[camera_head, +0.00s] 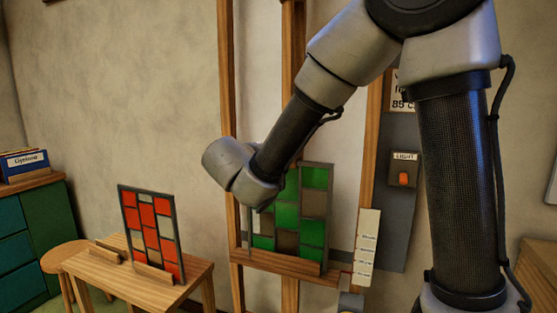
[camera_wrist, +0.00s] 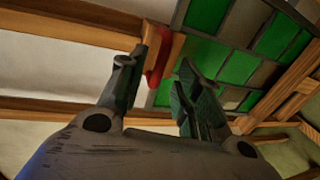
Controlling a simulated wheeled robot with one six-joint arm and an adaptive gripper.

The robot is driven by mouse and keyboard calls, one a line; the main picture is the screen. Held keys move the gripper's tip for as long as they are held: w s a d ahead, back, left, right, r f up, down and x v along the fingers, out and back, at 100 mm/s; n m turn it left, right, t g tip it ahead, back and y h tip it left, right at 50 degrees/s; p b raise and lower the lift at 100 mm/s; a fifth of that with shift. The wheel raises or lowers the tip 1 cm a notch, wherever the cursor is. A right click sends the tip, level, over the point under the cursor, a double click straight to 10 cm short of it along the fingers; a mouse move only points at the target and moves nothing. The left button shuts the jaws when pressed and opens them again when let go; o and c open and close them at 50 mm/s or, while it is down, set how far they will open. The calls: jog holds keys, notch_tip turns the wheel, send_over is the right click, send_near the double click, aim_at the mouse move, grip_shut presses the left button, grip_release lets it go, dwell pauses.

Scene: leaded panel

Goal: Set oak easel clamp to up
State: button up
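The oak easel (camera_head: 226,120) stands against the wall with a green and brown leaded panel (camera_head: 313,178) on its ledge. In the wrist view the panel (camera_wrist: 240,66) is at upper right. A red handle-like part on a small wooden block, which looks like the easel clamp (camera_wrist: 163,58), shows beside the panel's edge. My gripper (camera_wrist: 158,82) is open, its fingers apart on either side of the red part's lower end; I cannot tell if they touch it. In the head view my wrist covers the clamp and the fingers.
A red leaded panel (camera_head: 153,228) stands in a slotted holder on a small table (camera_head: 130,284) at left. A round stool (camera_head: 70,255) and a green cabinet (camera_head: 48,225) are further left. A light switch (camera_head: 404,178) and a white label strip (camera_head: 367,247) are right of the easel.

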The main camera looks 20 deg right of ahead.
jog(key=shift+x, duration=2.25)
jog(key=shift+s+d, duration=0.1)
grip_shut()
